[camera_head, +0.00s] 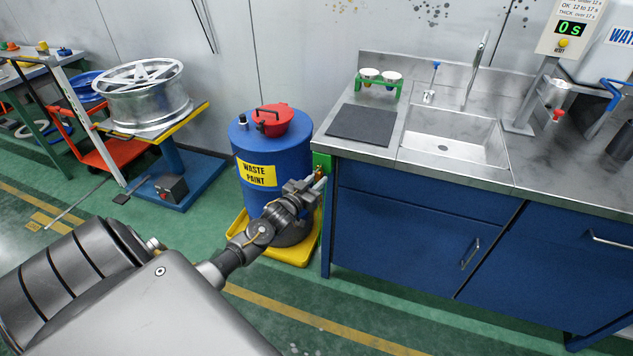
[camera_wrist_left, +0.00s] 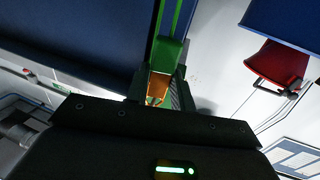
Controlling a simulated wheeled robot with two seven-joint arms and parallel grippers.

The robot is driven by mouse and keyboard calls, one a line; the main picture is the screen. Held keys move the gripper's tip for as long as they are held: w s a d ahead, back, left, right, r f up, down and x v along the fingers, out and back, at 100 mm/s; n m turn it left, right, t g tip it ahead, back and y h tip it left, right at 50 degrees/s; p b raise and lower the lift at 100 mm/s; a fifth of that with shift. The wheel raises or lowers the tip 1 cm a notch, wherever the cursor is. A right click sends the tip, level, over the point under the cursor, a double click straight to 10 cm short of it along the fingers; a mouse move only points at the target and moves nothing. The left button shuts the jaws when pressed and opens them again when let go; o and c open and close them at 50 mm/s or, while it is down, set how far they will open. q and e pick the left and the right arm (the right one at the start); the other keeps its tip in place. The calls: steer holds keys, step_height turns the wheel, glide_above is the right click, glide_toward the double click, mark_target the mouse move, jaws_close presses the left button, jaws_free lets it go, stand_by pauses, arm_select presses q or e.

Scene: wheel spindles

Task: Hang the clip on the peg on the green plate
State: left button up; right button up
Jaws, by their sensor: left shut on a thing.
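The green plate (camera_head: 322,160) is fixed at the left end of the blue sink cabinet, just under the counter edge. It also shows in the left wrist view (camera_wrist_left: 167,52). My left gripper (camera_head: 318,178) is right at the plate. In the left wrist view its fingers (camera_wrist_left: 158,92) are shut on a small orange-brown clip (camera_wrist_left: 157,86), which lies in front of the plate's lower part. The peg cannot be made out; the clip and fingers cover that spot. I cannot tell whether the clip is around the peg or only beside it. My right gripper is not in view.
A blue waste paint drum (camera_head: 290,150) with a red lid stands close left of the plate on a yellow tray (camera_head: 297,254). The sink counter (camera_head: 345,142) overhangs on the right. A wheel (camera_head: 140,92) stands on a stand further left. The green floor in front is open.

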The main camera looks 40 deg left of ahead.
arm_select(q)
steer(key=o, duration=1.1)
steer(key=shift+c, duration=0.2)
steer(key=s, duration=1)
steer(key=shift+s+d, duration=0.4)
